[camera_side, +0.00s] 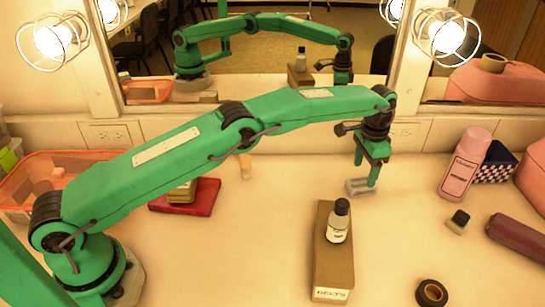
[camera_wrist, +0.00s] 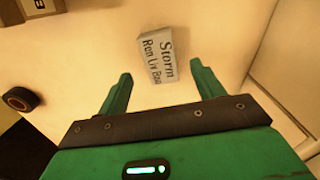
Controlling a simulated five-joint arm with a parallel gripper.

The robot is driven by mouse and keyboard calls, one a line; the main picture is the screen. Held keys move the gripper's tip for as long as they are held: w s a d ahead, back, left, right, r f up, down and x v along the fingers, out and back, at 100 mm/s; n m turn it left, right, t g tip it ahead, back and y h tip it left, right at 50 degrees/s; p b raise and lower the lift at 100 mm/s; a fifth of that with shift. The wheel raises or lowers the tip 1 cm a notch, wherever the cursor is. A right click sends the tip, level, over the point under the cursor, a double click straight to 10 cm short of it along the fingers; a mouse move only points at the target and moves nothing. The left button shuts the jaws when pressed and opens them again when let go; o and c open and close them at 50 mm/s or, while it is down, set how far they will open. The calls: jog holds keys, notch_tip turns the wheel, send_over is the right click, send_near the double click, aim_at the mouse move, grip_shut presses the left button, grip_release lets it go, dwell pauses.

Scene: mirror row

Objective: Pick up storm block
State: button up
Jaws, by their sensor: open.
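The storm block is a small grey block (camera_side: 360,187) lying on the counter near the wall in the side view. In the wrist view its pale face (camera_wrist: 158,57) reads "Storm" with smaller lettering below. My gripper (camera_side: 366,172) is at the block in the side view, with its green fingers pointing down. In the wrist view my gripper (camera_wrist: 160,70) is open, with the two fingers spread apart and the block just beyond the tips, between their lines. Nothing is held.
A brown box (camera_side: 331,262) labelled "BELTS" carries a dark-capped bottle (camera_side: 339,221) in front of my gripper. A pink can (camera_side: 465,165) and a checkered box (camera_side: 494,164) stand right. A tape roll (camera_side: 432,292) lies in front. The mirror (camera_side: 260,75) stands behind. Counter left of the brown box is fairly clear.

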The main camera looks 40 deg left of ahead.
aim_at(361, 182)
jog(key=shift+f, duration=2.6)
jog(key=c, duration=1.1)
jog(key=shift+r, duration=0.2)
jog(key=shift+s+r, duration=0.1)
jog(key=shift+r, duration=1.9)
jog(key=s+d+r, duration=0.2)
jog(key=s, duration=0.1)
jog(key=s+d+r, duration=0.2)
jog(key=s+d, duration=0.1)
jog(key=s+d+r, duration=0.2)
jog(key=s, duration=0.1)
jog(key=shift+d+r, duration=0.2)
jog(key=shift+r, duration=0.15)
